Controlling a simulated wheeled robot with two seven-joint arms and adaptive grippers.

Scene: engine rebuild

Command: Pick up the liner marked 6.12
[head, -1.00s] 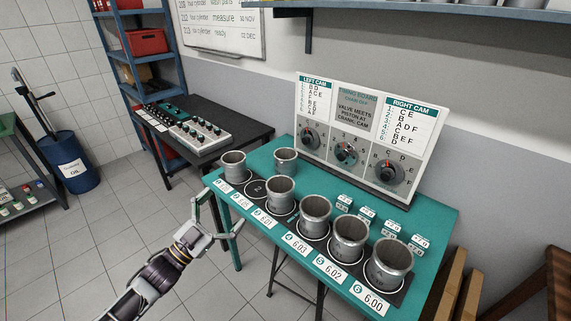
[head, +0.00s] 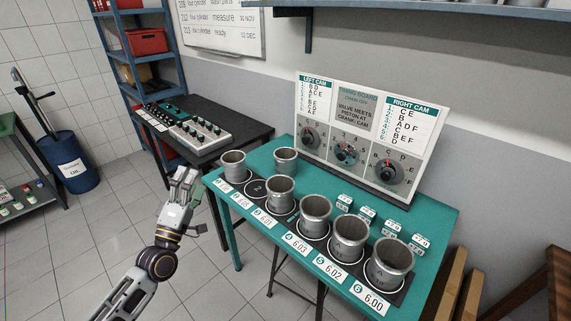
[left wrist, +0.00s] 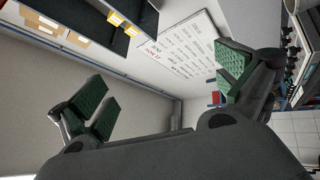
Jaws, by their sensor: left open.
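Grey metal liners stand on the teal table. A row along its front includes the far-left liner (head: 232,166), the third-spot liner (head: 280,195) and the 6.00 liner (head: 389,262). Spot 2 (head: 258,188) is an empty ring, and one loose liner (head: 285,161) stands behind it. I cannot read 6.12 on any liner; the far-left label is too small. My left gripper (head: 187,180) is raised left of the table, apart from the liners, with fingers pointing up. In the left wrist view it is open and empty (left wrist: 165,88). My right gripper is not in view.
The teal table (head: 440,215) carries a timing board (head: 365,140) at the back and small white tagged blocks (head: 367,213) behind the row. Open floor lies left of the table.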

